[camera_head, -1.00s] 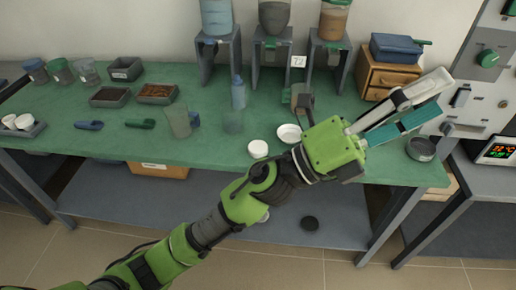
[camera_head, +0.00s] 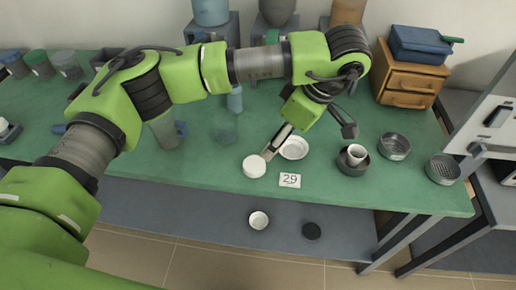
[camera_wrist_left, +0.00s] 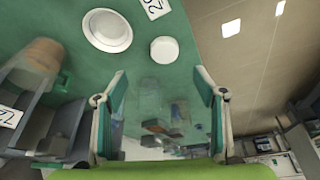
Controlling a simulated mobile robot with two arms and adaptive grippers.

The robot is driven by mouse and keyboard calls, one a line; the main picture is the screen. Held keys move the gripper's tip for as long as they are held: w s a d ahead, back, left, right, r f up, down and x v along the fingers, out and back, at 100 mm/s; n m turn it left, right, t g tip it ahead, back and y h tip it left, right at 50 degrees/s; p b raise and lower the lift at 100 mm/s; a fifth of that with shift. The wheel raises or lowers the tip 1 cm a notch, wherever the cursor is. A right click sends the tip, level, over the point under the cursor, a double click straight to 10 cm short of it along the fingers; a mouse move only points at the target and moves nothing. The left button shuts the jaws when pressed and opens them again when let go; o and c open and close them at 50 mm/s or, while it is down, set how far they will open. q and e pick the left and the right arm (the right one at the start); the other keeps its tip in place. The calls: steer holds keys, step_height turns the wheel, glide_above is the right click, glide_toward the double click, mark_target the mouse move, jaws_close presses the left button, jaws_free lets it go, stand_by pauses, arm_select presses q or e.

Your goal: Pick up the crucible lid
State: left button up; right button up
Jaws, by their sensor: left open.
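A flat white round piece (camera_head: 254,166) lies on the green table near its front edge; it also shows in the left wrist view (camera_wrist_left: 165,49). A wider white round dish (camera_head: 294,147) lies close beside it, and also shows in the left wrist view (camera_wrist_left: 107,30). I cannot tell for certain which is the crucible lid. A white crucible (camera_head: 357,153) stands in a dark bowl to the right. My left gripper (camera_head: 309,138) is open and empty, above the table by the white pieces; its spread fingers (camera_wrist_left: 160,88) show in the wrist view. My right gripper is out of view.
A white card marked 29 (camera_head: 290,180) lies in front of the dish. Two grey metal dishes (camera_head: 394,147) (camera_head: 443,169) stand at the right. A wooden drawer box (camera_head: 410,78) is behind. Bottles and stands line the back. The front left table strip is clear.

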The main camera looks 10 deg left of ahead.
arm_select(q)
glide_toward(255, 164)
steer(key=shift+p+x, duration=0.45)
steer(key=shift+x, duration=0.5)
steer(key=p+x, duration=0.1)
steer(key=x, duration=0.2)
steer(key=shift+s, duration=0.15)
steer(key=x, duration=0.3)
steer(key=shift+a+f+p, duration=0.15)
steer(key=shift+a+p, duration=0.05)
steer(key=shift+p, duration=0.2)
steer(key=shift+f, duration=0.15)
steer(key=c, duration=0.9)
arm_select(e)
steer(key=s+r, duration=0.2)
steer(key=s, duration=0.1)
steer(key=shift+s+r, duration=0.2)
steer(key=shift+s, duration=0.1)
